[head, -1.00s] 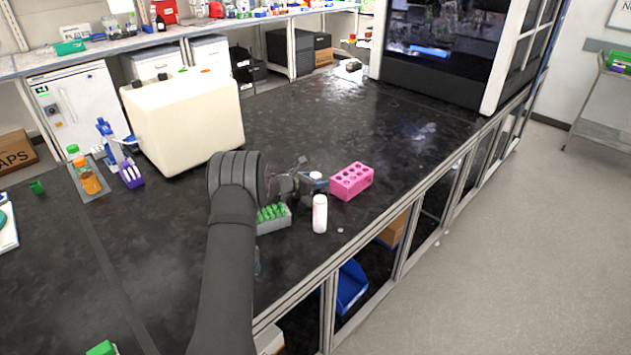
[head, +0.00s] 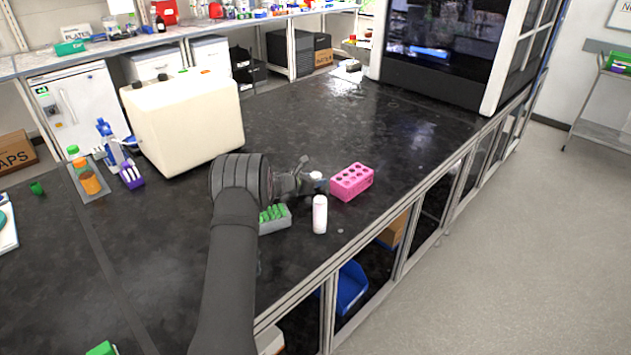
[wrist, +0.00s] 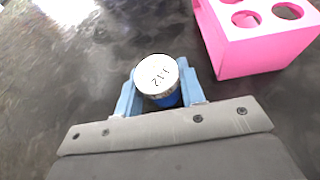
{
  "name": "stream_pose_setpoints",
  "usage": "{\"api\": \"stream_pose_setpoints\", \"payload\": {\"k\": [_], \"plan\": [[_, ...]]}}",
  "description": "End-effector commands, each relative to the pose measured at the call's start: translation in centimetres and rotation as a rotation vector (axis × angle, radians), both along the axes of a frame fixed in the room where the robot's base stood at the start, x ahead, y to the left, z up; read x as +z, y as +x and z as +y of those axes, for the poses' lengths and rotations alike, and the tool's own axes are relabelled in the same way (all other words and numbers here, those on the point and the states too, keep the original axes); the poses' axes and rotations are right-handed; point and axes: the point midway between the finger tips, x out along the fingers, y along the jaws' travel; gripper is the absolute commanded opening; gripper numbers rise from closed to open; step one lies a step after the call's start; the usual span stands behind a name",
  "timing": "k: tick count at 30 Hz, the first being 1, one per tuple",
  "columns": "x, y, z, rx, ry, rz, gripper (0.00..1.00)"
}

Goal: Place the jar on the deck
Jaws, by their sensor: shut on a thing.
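The jar (wrist: 158,80) has a white lid with handwritten marks and a blue body. In the wrist view it sits between the two blue fingers of my gripper (wrist: 160,92), which is shut on it. In the head view the jar's white lid (head: 316,176) shows just beside my gripper (head: 308,183), left of the pink rack. The jar's lower part is hidden, so I cannot tell whether it touches the black bench top (head: 300,115). I cannot tell for sure which surface is the deck; a large instrument (head: 437,75) stands at the back right.
A pink rack (head: 352,182) stands close to the right of the jar. A cream box (head: 185,125) is at the left. The bench behind is clear.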

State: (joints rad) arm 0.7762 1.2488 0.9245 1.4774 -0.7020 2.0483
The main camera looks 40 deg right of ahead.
Motion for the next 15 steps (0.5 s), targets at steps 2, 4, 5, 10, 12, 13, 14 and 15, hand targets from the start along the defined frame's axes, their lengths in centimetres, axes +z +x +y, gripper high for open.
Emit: {"api": "stream_pose_setpoints", "payload": {"k": [2,4,5,10,12,13,14,15], "plan": [[0.8,0.0,0.0,0.000,-0.002,-0.002,0.14],[1.7,0.0,0.0,-0.001,-0.002,-0.002,0.14],[2.2,0.0,0.0,0.000,-0.002,-0.003,0.14],[4.9,-2.0,-0.3,-0.003,-0.001,0.000,0.14],[5.6,-3.2,-0.4,-0.002,-0.001,0.000,0.14],[6.1,-3.8,-0.5,-0.002,-0.002,0.000,0.14],[6.3,-4.3,-0.6,-0.003,-0.001,0.000,0.14],[6.7,-5.0,-0.6,-0.002,-0.001,0.000,0.14]]}}
